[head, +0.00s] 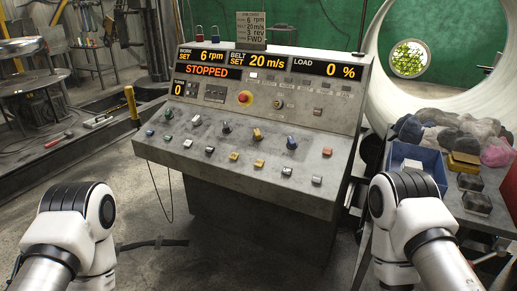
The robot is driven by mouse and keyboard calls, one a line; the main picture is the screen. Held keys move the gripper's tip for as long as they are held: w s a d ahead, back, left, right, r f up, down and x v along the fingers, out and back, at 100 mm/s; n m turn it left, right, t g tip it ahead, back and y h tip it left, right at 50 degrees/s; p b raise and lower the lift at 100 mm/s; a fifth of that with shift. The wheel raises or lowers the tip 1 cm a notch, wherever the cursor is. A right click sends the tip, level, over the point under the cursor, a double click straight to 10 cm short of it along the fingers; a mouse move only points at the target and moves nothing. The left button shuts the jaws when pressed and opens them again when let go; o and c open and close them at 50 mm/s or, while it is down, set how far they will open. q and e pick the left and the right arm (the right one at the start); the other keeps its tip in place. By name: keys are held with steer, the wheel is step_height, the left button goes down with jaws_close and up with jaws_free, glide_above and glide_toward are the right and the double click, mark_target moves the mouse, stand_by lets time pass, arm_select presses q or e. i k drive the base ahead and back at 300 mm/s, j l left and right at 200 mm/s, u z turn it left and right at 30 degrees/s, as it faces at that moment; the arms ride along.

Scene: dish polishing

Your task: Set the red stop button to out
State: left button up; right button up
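The red stop button (244,97) is a round red mushroom head on a yellow collar. It sits on the sloped upright panel of the grey control console (245,165), left of its middle. From this view I cannot tell whether it is pressed in or out. The display (207,71) above it reads STOPPED. My two arms show at the lower left and lower right, in front of the console and well apart from the button. Neither gripper is in the picture.
Several coloured knobs and push buttons (257,134) cover the console's lower deck. A card (251,27) stands on top. Machinery (25,75) stands at left.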

mark_target(242, 98)
steer(key=i+j, duration=0.15)
steer(key=i, duration=0.3)
steer(key=i+j+u, duration=0.1)
steer(key=i, duration=0.3)
steer(key=j, duration=0.1)
